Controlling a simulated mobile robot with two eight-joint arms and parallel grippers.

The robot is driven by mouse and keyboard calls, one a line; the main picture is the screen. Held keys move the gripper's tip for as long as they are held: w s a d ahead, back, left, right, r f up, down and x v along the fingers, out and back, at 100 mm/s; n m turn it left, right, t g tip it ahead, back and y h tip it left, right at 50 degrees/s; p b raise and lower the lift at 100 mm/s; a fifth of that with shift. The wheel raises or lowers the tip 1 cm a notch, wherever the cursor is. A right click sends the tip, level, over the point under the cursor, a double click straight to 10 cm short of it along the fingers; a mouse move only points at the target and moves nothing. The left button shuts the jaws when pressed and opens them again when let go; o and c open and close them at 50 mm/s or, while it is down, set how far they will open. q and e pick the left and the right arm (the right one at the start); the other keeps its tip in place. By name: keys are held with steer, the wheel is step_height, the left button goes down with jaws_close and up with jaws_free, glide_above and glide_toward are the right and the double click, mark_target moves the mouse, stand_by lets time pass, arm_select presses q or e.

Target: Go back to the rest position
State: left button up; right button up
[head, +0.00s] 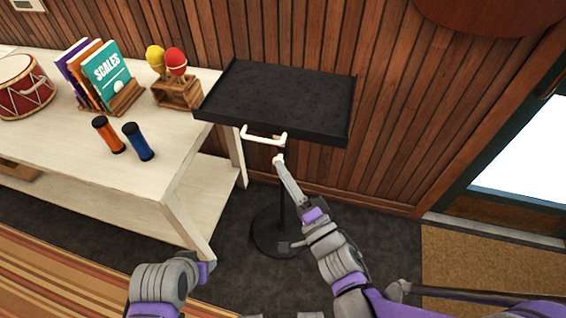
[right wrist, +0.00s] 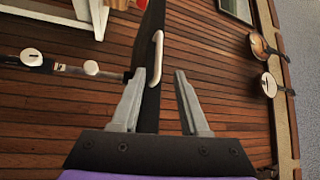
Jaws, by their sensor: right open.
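My right gripper (head: 285,178) reaches up from the lower right to just below the front edge of the black tray stand (head: 280,95). In the right wrist view its two fingers (right wrist: 160,78) are apart, with nothing held between them. The white handle (head: 264,138) on the stand's front edge lies just past the fingertips; it also shows in the right wrist view (right wrist: 157,48). Whether a finger touches the stand I cannot tell. Part of my left arm shows at the lower left, but its gripper is not visible.
A pale table (head: 185,165) at the left holds orange (head: 108,135) and blue (head: 138,142) shakers, books (head: 105,75), maracas in a wooden holder (head: 178,92) and a red drum (head: 24,88). A wood-panelled wall (head: 300,40) stands behind. A door (head: 520,165) is at the right.

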steer(key=shift+d, duration=0.1)
steer(key=w+d+n+g+h+p, duration=0.15)
steer(key=d+g+h+p, duration=0.3)
steer(key=d+h, duration=0.6)
steer(key=s+d+n+g+p, duration=0.2)
steer(key=s+n+g, duration=0.2)
steer(key=s, duration=0.3)
steer(key=s+d+f+n+g+p, duration=0.1)
steer(key=s+d+n+g+p, duration=0.1)
steer(key=s, duration=0.5)
steer(key=shift+s+d+f+n+g+y+p, duration=0.25)
steer(key=shift+s+n+g+y+p, duration=0.2)
steer(key=shift+n+g+p, duration=0.5)
steer(key=shift+w, duration=0.1)
